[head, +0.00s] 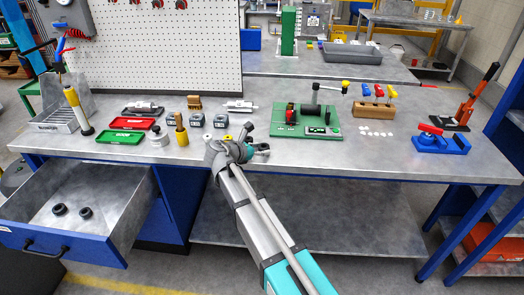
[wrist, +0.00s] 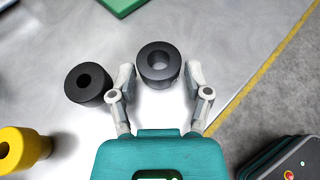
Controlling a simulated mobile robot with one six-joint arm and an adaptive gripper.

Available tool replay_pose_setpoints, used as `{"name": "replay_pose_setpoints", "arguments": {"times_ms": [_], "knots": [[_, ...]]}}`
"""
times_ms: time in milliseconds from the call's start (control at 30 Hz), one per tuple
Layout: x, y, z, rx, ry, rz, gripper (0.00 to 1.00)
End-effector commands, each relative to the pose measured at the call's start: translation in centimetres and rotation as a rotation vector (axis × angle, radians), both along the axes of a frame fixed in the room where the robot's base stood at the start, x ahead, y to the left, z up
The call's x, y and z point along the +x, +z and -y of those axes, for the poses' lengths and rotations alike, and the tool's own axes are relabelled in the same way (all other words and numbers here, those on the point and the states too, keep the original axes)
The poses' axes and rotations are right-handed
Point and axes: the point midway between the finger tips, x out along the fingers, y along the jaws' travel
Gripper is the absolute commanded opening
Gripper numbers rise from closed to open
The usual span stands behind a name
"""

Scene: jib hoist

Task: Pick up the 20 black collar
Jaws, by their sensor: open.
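Two dark collars stand on the grey bench in the wrist view. One dark grey collar (wrist: 159,63) has its bore facing the camera and sits between my gripper's (wrist: 160,76) two spread fingertips, with a gap visible at each side. A blacker collar (wrist: 87,83) stands just left of the left finger, outside the jaws. No size marking is legible, so I cannot tell which is the 20. My gripper is open and low near the bench's front edge; it also shows in the head view (head: 245,150), where it partly hides the collars.
A green fixture board (head: 306,121) lies to the right of my gripper. An open drawer (head: 70,238) at left holds two dark rings (head: 84,213). Green and red trays (head: 119,137) lie on the left.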

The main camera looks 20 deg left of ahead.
Motion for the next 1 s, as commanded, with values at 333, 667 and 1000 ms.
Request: {"name": "replay_pose_setpoints", "arguments": {"times_ms": [333,667,1000], "knots": [[0.10,-0.01,0.09,0.000,0.000,0.000,0.64],[0.13,-0.01,0.13,0.000,-0.001,0.000,0.43],[0.14,0.00,0.17,0.000,-0.001,0.000,0.00]]}}
